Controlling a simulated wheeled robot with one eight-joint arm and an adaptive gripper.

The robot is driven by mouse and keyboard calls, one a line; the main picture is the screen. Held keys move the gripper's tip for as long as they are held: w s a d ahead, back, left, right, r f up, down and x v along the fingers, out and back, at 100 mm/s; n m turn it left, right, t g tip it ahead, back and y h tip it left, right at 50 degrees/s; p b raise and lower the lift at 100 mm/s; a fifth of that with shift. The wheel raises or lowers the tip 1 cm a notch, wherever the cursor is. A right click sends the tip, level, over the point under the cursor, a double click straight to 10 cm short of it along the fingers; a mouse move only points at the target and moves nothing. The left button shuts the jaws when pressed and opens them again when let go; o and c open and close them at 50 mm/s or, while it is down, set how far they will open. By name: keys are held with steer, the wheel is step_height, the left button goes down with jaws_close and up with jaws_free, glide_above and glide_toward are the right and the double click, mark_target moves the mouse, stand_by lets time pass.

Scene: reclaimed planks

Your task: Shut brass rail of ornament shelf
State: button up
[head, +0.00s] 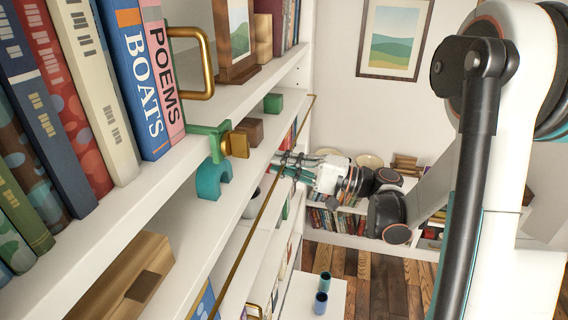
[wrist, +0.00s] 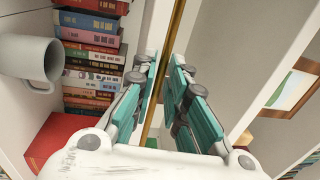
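The brass rail (head: 261,205) is a long thin rod along the open front of the ornament shelf (head: 228,211), seen running away from me in the head view. It stands out from the white boards, and I cannot tell how its ends are fixed. My gripper (head: 279,163) is at the rail's far half. Part of the rail is hidden by the fingers.
A teal arch (head: 210,181), brown block (head: 250,129) and green block (head: 273,103) stand on shelf boards. A grey mug (wrist: 25,58) and stacked books (wrist: 92,50) are left of my fingers. A low bookcase (head: 350,209) lines the far wall.

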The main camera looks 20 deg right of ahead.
jaws_close()
steer(key=shift+f+b, duration=0.3)
steer(key=shift+b, duration=0.55)
steer(key=shift+t+y+b, duration=0.3)
steer(key=shift+y+b, duration=0.2)
steer(key=shift+b, duration=0.45)
steer(key=o, duration=0.7)
jaws_free()
steer(key=shift+c, duration=0.2)
steer(key=shift+r, duration=0.1)
steer(key=v, duration=1.2)
